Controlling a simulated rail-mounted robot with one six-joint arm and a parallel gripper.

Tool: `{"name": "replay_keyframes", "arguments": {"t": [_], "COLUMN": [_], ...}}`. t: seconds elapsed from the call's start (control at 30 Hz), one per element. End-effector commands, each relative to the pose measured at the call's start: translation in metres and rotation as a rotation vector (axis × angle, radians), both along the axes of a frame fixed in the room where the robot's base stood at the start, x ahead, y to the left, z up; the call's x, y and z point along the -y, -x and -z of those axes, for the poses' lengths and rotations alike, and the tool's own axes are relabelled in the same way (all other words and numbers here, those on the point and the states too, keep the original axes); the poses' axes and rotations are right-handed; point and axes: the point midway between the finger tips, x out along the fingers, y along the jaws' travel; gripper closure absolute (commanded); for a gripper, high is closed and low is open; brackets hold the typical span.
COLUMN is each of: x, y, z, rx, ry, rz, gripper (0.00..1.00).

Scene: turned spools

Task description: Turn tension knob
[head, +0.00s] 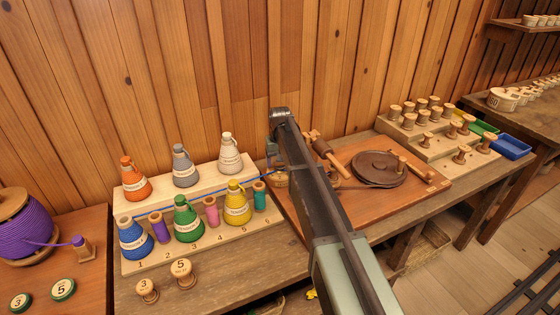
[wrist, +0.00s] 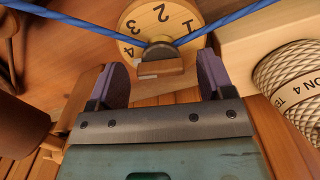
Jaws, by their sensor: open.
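The tension knob (wrist: 160,68) is a small wooden block with a pale mark, in front of a round wooden dial (wrist: 180,14) with the numbers 1 to 4, in the wrist view. A blue thread (wrist: 75,20) runs to the dark post at the dial's middle. My gripper (wrist: 162,72) is open, with one finger on each side of the knob and a visible gap to each. In the head view, my gripper (head: 271,160) is over the left edge of the brown board, and the dial (head: 280,180) is partly hidden by my arm.
A pale stepped rack with coloured thread cones (head: 187,220) and small spools stands left of my gripper. A dark round wheel (head: 378,168) lies on the board (head: 425,192). A wooden wall stands behind.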

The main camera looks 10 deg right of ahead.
Motion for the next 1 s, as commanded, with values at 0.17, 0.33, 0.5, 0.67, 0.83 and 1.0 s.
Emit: {"name": "replay_keyframes", "arguments": {"t": [0.17,0.33,0.5,0.67,0.83,1.0], "x": [0.000,0.000,0.000,0.000,0.000,0.000], "y": [0.000,0.000,0.000,0.000,0.000,0.000], "z": [-0.005,-0.034,-0.078,-0.107,-0.110,-0.108], "rx": [0.000,0.000,0.000,0.000,0.000,0.000], "ry": [0.000,0.000,0.000,0.000,0.000,0.000], "rz": [0.000,0.000,0.000,0.000,0.000,0.000], "gripper": [0.26,0.26,0.26,0.26,0.26,0.26]}}
